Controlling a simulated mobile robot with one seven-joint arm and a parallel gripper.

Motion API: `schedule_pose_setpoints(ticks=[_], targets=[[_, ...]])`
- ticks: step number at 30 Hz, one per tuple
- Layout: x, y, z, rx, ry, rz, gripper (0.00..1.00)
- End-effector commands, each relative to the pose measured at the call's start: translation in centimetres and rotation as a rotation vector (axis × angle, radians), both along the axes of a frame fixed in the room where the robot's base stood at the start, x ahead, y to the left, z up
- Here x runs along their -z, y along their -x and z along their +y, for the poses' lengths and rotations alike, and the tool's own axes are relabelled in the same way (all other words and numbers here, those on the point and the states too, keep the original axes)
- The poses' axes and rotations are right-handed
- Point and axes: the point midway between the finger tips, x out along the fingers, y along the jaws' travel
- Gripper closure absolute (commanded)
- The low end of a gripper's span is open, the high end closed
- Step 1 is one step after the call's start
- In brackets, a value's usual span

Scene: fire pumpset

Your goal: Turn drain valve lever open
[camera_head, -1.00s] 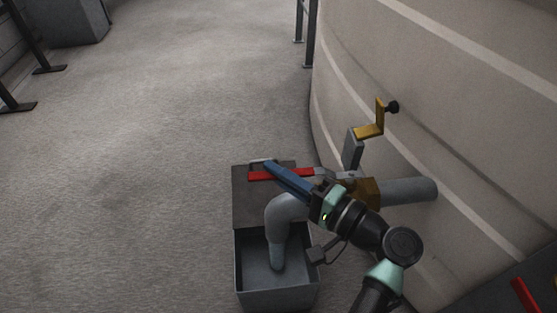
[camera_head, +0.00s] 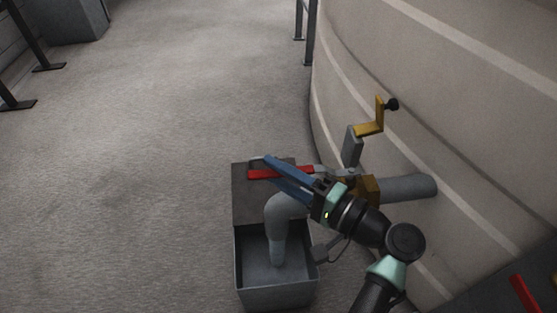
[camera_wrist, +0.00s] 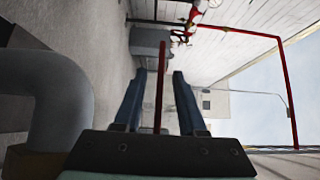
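The drain valve lever has a red handle (camera_head: 258,174) lying roughly level across the picture above the grey drain box. It joins the brass valve body (camera_head: 368,189) on the grey pipe (camera_head: 408,188) at the tank wall. My gripper (camera_head: 270,170) is at the lever, its blue fingers crossing the handle at a slant. In the wrist view, the red handle (camera_wrist: 160,85) runs between the two open fingers (camera_wrist: 158,76), with a gap on each side. Part of the handle is hidden behind a finger in the head view.
A grey elbow pipe (camera_head: 277,225) drops into the open drain box (camera_head: 240,268) just below my gripper. A yellow crank bracket (camera_head: 370,129) stands out above the valve. The curved tank wall (camera_head: 440,110) bounds the right.

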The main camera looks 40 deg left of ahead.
Motion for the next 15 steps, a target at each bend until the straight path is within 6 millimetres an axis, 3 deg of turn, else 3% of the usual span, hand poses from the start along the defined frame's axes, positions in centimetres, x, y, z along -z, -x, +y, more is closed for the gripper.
schedule_pose_setpoints(ticks=[5, 15], targets=[[-0.2, -0.1, -1.1, 0.002, 0.001, 0.003, 0.6], [-0.5, 0.0, -8.3, 0.005, -0.002, 0.003, 0.6]])
